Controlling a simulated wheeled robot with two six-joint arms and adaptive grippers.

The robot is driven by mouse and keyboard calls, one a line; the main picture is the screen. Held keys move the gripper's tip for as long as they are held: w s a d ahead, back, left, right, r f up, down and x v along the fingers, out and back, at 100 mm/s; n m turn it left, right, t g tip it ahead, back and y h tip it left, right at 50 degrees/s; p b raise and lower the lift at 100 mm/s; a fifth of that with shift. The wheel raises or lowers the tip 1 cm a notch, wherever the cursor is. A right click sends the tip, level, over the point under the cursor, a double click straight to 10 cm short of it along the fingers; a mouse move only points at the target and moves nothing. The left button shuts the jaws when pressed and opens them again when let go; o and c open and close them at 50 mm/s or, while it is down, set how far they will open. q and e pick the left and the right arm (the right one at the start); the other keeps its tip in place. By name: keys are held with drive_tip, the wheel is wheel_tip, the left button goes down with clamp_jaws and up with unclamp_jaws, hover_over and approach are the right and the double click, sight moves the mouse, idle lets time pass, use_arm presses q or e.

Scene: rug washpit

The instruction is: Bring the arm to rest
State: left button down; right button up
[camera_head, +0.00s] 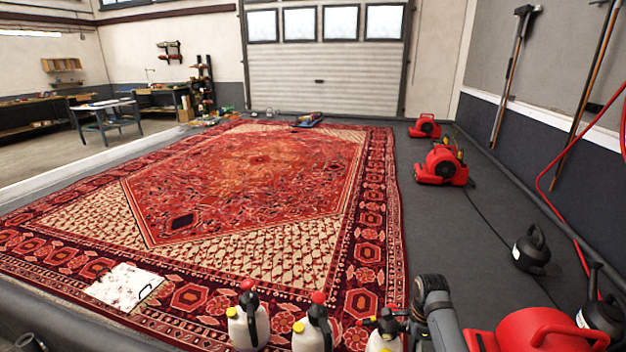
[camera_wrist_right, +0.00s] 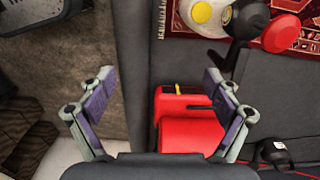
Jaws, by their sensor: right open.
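My right gripper (camera_wrist_right: 158,75) is open and empty in the right wrist view, its two purple-padded fingers spread wide. Between and beyond the fingers a red machine (camera_wrist_right: 190,130) shows on the dark floor; I cannot tell its distance from the fingers. In the head view part of my right arm (camera_head: 436,310) shows at the bottom, right of the sprayers, and its fingers cannot be made out. My left gripper is not seen in either view.
A large red patterned rug (camera_head: 250,160) covers the pit floor. White sprayer bottles (camera_head: 248,325) stand along its near edge. Red blowers (camera_head: 442,165) and a red machine (camera_head: 535,330) stand on the right. A white stained sheet (camera_head: 125,287) lies on the rug. Long-handled tools (camera_head: 510,75) lean on the right wall.

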drive_tip(key=s+d+f+n+p, duration=0.1)
drive_tip(key=s+f+n+p, duration=0.1)
drive_tip(key=s+f+n, duration=0.65)
drive_tip(key=s+f+n+p, duration=0.1)
drive_tip(key=s+f+p, duration=0.35)
drive_tip(key=f, duration=0.85)
use_arm(q)
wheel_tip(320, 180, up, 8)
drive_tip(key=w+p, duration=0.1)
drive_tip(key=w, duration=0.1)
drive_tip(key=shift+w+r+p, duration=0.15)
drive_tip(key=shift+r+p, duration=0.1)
drive_tip(key=shift+p, duration=0.1)
use_arm(e)
drive_tip(key=s+f+n, duration=0.3)
drive_tip(key=s, duration=0.7)
drive_tip(key=s+f+n, duration=0.3)
drive_tip(key=s+n, duration=0.1)
drive_tip(key=s, duration=0.6)
drive_tip(key=s+f+n+t, duration=0.1)
drive_tip(key=s+f+n, duration=0.2)
drive_tip(key=s, duration=0.7)
drive_tip(key=shift+n+h, duration=0.4)
drive_tip(key=shift+n, duration=0.25)
drive_tip(key=shift+s+d+f, duration=0.1)
